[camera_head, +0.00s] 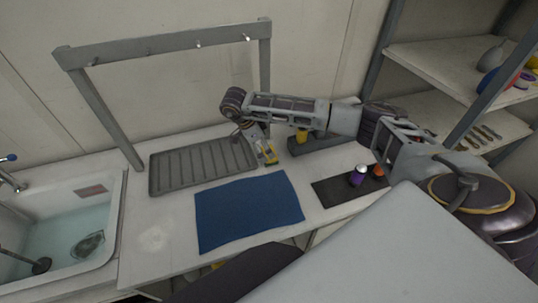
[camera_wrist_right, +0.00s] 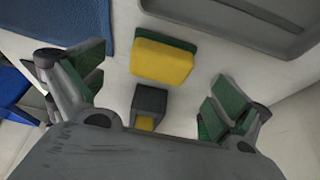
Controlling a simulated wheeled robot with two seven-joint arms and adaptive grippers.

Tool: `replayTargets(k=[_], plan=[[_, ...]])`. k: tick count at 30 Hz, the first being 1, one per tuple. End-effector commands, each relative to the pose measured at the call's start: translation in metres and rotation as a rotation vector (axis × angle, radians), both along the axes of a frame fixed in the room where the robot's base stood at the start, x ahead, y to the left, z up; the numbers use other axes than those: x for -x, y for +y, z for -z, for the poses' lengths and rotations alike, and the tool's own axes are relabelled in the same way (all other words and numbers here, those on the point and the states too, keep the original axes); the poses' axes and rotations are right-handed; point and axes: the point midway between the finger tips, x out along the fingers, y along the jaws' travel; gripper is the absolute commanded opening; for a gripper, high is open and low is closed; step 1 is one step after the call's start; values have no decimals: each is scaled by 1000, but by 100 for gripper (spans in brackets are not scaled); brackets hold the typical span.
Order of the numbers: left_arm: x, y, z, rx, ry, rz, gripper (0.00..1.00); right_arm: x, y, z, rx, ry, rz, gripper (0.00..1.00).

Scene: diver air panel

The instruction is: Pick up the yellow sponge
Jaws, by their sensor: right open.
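The yellow sponge (camera_wrist_right: 163,62), with a green layer along one side, lies on the white counter in the right wrist view. In the head view a small patch of it (camera_head: 269,152) shows beside my right gripper (camera_head: 262,147). My right gripper (camera_wrist_right: 155,88) is open, its green-padded fingers spread wide to either side. The sponge lies ahead of the gap between them, with no visible contact. A small dark block with a yellow face (camera_wrist_right: 149,107) also shows between the fingers; I cannot tell what it is. My left gripper is not in view.
A grey ribbed drain tray (camera_head: 203,167) lies left of the sponge, under a grey rail frame. A blue cloth (camera_head: 248,210) lies in front. A dark mat (camera_head: 335,191) with a purple-and-white container (camera_head: 358,176) is at right. A sink (camera_head: 66,235) is at far left.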

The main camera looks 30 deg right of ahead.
Motion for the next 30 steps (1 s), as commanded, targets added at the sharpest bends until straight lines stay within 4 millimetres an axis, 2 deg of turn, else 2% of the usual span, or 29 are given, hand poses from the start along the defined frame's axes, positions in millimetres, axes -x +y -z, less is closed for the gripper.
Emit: replayTargets(k=[12,27,30], plan=[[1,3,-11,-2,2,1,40,4,-17,35,1,1,0,100],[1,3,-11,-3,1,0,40,4,-18,37,1,0,0,100],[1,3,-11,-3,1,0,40,4,-18,37,1,0,0,88]])
